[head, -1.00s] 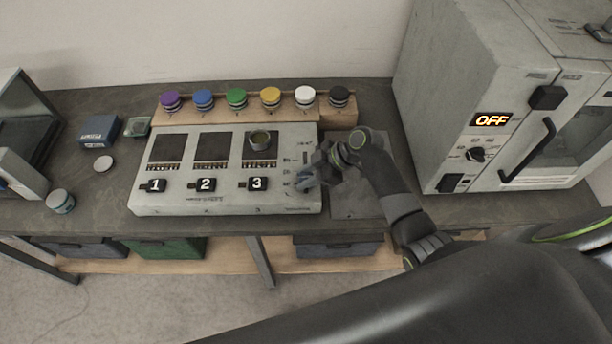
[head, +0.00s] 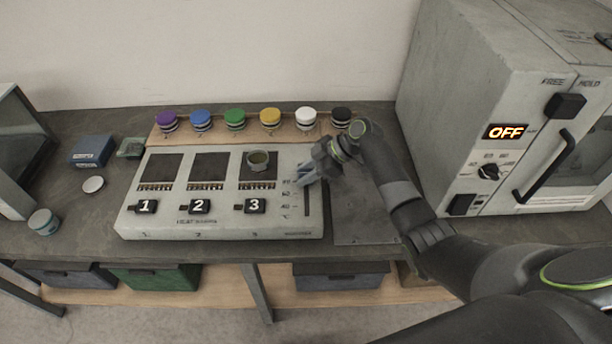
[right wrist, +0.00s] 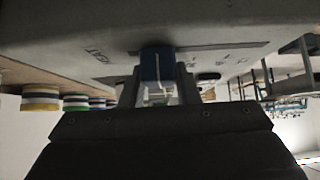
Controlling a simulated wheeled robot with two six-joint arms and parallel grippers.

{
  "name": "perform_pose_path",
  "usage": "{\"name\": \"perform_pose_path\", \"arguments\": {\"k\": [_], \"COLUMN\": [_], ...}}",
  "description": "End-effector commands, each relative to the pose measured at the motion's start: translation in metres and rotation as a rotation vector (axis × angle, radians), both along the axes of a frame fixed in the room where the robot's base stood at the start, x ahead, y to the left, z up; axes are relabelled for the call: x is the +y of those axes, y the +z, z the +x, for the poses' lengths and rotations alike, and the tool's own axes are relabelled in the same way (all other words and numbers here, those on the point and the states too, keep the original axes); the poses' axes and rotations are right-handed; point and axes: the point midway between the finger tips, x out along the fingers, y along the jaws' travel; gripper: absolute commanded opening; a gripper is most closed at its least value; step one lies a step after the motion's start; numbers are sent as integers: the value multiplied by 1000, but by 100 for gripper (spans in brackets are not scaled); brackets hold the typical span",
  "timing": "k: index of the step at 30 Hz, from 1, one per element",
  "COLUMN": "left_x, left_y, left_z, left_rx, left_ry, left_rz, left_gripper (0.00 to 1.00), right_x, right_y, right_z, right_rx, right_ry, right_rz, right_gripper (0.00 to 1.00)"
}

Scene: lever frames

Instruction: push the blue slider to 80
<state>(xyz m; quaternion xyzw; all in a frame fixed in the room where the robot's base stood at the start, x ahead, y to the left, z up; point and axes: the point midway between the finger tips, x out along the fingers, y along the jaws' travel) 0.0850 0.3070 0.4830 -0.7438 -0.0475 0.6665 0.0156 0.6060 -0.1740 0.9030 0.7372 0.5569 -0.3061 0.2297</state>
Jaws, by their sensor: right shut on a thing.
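The grey heating panel (head: 220,225) lies on the bench with a dark upright slot (head: 307,203) near its right edge and a small printed scale (head: 286,194) beside it. The scale's numbers are too small to read surely. My right gripper (head: 301,177) is at the far part of the slot and covers the slider in the head view. In the right wrist view the blue slider (right wrist: 157,66), with a white line, sits between the two fingers, which are shut on it. The exact value at the slider is hidden. My left gripper is not in view.
A small cup (head: 259,161) stands on plate 3. Several coloured knob-like jars, such as the yellow one (head: 270,117), stand on a wooden rack (head: 245,136) behind the panel. A large grey oven (head: 460,80) showing OFF stands at the right. A blue box (head: 93,151) lies left.

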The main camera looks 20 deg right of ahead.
Motion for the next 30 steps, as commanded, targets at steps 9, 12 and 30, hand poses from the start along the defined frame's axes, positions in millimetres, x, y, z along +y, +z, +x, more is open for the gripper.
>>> {"name": "perform_pose_path", "arguments": {"k": [9,12,30], "left_x": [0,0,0], "left_y": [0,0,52], "left_z": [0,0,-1], "left_rx": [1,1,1], "left_ry": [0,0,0], "left_rz": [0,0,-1], "left_gripper": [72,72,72], "right_x": [-1,-1,-57], "right_y": [2,2,65], "right_z": [2,2,-14], "right_rx": [-7,-6,-5], "right_ry": [-4,-4,-5], "right_rz": [-3,-2,-6], "right_gripper": [51,51,51]}}
